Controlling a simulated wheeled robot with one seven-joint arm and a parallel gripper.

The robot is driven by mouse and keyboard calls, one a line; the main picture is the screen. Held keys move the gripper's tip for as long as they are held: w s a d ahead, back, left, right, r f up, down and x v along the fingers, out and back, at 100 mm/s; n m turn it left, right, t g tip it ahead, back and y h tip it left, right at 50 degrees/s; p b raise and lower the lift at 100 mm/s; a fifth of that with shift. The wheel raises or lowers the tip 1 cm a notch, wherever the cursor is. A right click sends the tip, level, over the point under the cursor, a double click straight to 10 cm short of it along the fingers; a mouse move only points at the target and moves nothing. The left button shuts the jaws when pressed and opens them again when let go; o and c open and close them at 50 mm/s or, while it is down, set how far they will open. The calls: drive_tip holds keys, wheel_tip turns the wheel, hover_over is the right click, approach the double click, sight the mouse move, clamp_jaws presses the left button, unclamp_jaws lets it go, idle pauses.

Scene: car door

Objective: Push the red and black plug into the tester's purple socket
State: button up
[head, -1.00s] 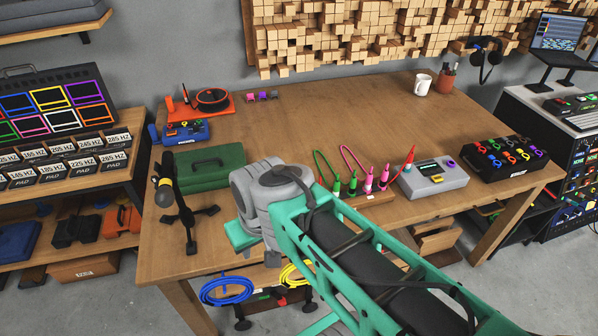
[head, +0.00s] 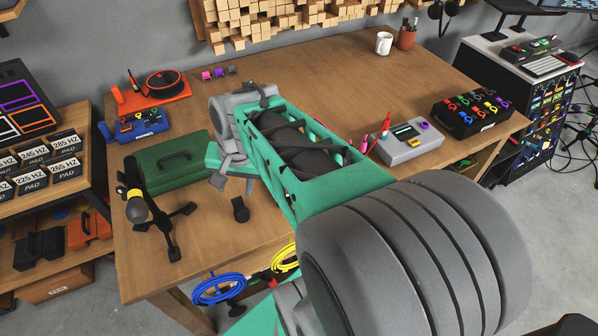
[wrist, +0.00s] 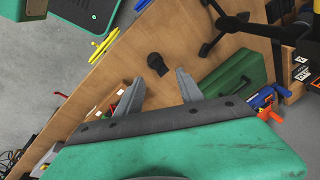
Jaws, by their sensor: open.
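The tester is a grey box (head: 408,143) at the right of the table in the head view, with a purple socket (head: 424,125) on its top right. A slim red upright piece (head: 385,124) shows just left of the tester; I cannot tell whether it is the red and black plug. A small black knob-like object (head: 240,209) stands on the table below my gripper (head: 234,185). In the wrist view, this black object (wrist: 157,63) shows beyond and between the open fingers of my gripper (wrist: 160,76), apart from them. I see no red on it.
A black microphone stand (head: 160,215) and a green case (head: 170,163) are close to my gripper. A black box with coloured rings (head: 473,114) stands right of the tester. The back middle of the table is clear.

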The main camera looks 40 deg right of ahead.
drive_tip(key=d+f+m+y+p, duration=0.1)
drive_tip(key=d+f+m, duration=0.1)
drive_tip(key=d+m, duration=0.8)
drive_tip(key=s+d+f+m+t, duration=0.1)
drive_tip(key=d+f+m, duration=0.2)
drive_tip(key=d+m, duration=0.8)
drive_tip(key=shift+s+d+f+y+p, duration=0.3)
drive_tip(key=shift+d+y+p, duration=0.1)
drive_tip(key=shift+d, duration=0.45)
drive_tip(key=shift+a+x, duration=0.2)
drive_tip(key=shift+x, duration=3.75)
drive_tip(key=shift+c, duration=0.6)
drive_tip(key=shift+r, duration=0.1)
clamp_jaws()
